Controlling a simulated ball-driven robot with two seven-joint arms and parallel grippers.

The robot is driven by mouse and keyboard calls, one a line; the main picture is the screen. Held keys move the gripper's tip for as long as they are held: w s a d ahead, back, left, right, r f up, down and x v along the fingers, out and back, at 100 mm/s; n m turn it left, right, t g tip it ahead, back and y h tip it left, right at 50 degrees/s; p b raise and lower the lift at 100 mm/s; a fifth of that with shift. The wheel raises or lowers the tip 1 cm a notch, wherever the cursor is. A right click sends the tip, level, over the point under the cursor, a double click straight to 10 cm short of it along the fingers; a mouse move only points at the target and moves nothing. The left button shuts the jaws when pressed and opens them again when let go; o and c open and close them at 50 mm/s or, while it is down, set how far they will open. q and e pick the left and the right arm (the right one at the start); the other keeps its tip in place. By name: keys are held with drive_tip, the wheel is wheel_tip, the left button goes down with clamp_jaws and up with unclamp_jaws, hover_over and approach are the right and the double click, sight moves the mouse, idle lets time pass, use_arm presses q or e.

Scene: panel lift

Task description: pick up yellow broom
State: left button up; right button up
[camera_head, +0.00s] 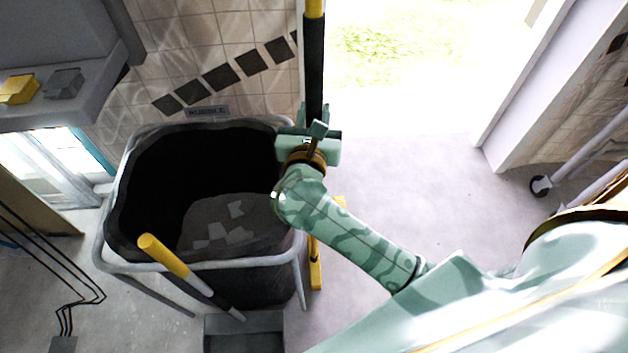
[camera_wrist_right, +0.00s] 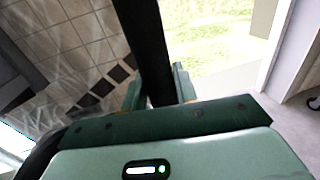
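The yellow broom (camera_head: 313,70) stands upright beside the black bin, with a yellow top end and a black upper handle. A yellow lower part (camera_head: 316,270) shows near the floor, and my arm hides the middle. My right gripper (camera_head: 313,117) is at the black handle, above the bin's right rim. In the right wrist view, the black handle (camera_wrist_right: 150,45) passes between the two fingers of my right gripper (camera_wrist_right: 158,85). The fingers sit close against both its sides, with almost no gap. My left gripper is not in view.
The black bin (camera_head: 265,285) with a grey rim holds rubble. A dustpan (camera_head: 245,335) with a yellow and black handle (camera_head: 180,265) stands in front of it. A tiled wall (camera_head: 250,35) is behind. Open floor (camera_head: 420,190) lies right of the broom, before a bright doorway.

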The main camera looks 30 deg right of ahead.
sight(321, 105)
clamp_jaws()
drive_tip(key=shift+r, duration=0.15)
